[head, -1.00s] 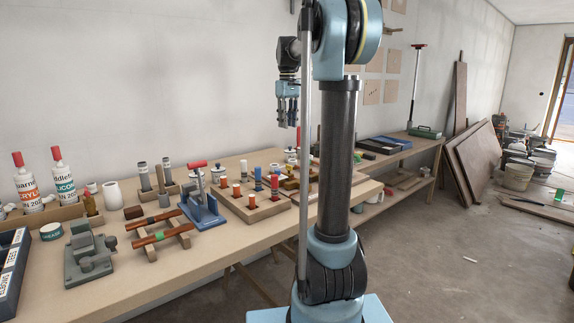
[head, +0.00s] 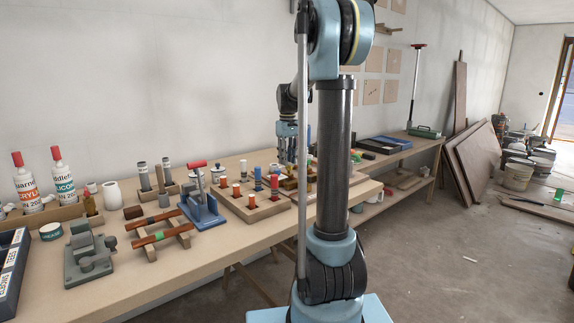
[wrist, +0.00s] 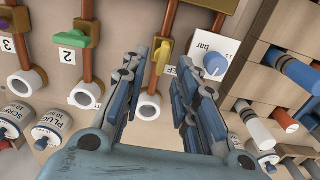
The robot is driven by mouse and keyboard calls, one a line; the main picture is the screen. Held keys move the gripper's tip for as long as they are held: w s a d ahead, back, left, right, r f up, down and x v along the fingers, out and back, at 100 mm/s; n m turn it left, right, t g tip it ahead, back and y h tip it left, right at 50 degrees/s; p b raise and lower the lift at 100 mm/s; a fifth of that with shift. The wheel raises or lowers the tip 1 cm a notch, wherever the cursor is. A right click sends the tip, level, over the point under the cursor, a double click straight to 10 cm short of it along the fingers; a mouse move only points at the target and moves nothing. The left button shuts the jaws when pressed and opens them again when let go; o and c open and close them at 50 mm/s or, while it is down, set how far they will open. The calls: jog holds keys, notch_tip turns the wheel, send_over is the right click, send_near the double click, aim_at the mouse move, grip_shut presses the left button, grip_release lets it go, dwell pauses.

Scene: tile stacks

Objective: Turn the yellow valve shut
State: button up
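The yellow valve (wrist: 162,56) is a lever handle on a copper pipe, seen in the wrist view. Its handle lies roughly along the pipe. My gripper (wrist: 165,68) is open, with one blue finger on each side of the valve's pipe. The fingertips are near the handle; I cannot tell whether they touch it. In the head view my gripper (head: 287,150) is low over the far part of the bench, and the yellow valve cannot be made out there.
A green valve handle (wrist: 76,38) sits on the pipe to the left. A round gauge (wrist: 214,64) on a white plate is close to the right finger. A wooden rack (wrist: 280,82) with blue, white and red-ended pegs is at the right. White-ringed pipe ends and labelled cans lie lower left.

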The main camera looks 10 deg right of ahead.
jog(key=shift+f, duration=1.05)
grip_shut()
